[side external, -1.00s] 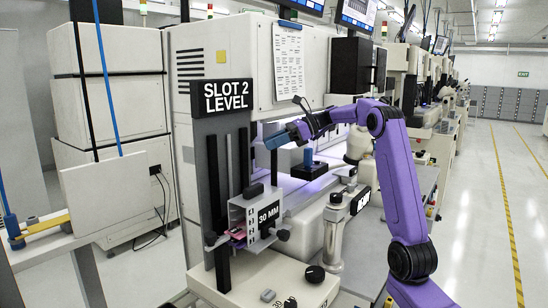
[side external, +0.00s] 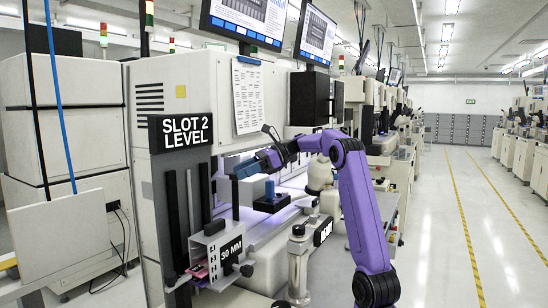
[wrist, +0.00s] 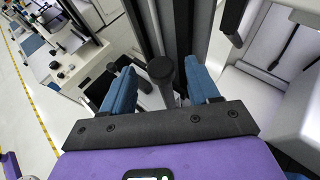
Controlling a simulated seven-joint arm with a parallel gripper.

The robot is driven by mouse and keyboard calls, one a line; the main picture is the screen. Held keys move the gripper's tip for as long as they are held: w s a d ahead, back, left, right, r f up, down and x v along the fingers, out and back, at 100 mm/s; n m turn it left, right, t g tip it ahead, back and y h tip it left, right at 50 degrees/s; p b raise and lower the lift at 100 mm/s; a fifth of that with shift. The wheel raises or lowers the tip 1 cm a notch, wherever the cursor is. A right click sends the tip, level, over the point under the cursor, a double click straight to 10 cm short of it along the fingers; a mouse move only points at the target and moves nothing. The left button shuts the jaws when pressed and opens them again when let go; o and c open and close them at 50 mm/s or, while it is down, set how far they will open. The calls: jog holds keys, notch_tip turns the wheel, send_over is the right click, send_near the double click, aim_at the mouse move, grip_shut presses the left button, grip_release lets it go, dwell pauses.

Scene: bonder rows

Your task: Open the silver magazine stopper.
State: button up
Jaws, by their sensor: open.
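No part can be picked out for certain as the silver magazine stopper. A silver-grey bracket marked 30 MM (side external: 212,256), with a black piece (side external: 215,227) on top and black side knobs, stands below the SLOT 2 LEVEL sign. My gripper (side external: 240,170) is above this bracket and apart from it. In the wrist view its two blue fingers (wrist: 161,76) are spread. A black round-topped post (wrist: 160,68) shows in the gap between them, and I cannot tell how far below it is. No object is seen held.
Dark vertical rails (side external: 188,205) rise behind the bracket. A silver post (side external: 298,262) with a BOAT label stands to the right. The aisle at right is open floor.

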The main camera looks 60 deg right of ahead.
jog(key=v, duration=1.4)
jog(key=w+a+f+n+g, duration=0.1)
jog(key=a+f+n+g, duration=0.15)
jog(key=a, duration=0.55)
jog(key=w+a+f+n+g, duration=0.1)
jog(key=a+f+n+g, duration=0.2)
jog(key=a, duration=0.6)
jog(key=w+a+f+n+g, duration=0.15)
jog(key=a+n, duration=0.25)
jog(key=a, duration=0.4)
jog(key=s+a+f+n+g+h, duration=0.2)
jog(key=s+a+f+n, duration=0.15)
jog(key=a, duration=0.25)
jog(key=s+a+f+n+g+h, duration=0.1)
jog(key=s+a+f+n, duration=0.2)
jog(key=s+a+n, duration=0.25)
jog(key=s+a+f+n+h, duration=0.1)
jog(key=s+f+n+h, duration=0.2)
jog(key=s+f+n, duration=0.3)
jog(key=s+a+f+n+h, duration=0.2)
jog(key=s+f+n, duration=0.5)
jog(key=s+n, duration=0.8)
jog(key=shift+s+f+t+h, duration=0.15)
jog(key=shift+f+t+h, duration=0.15)
jog(key=shift+h, duration=0.3)
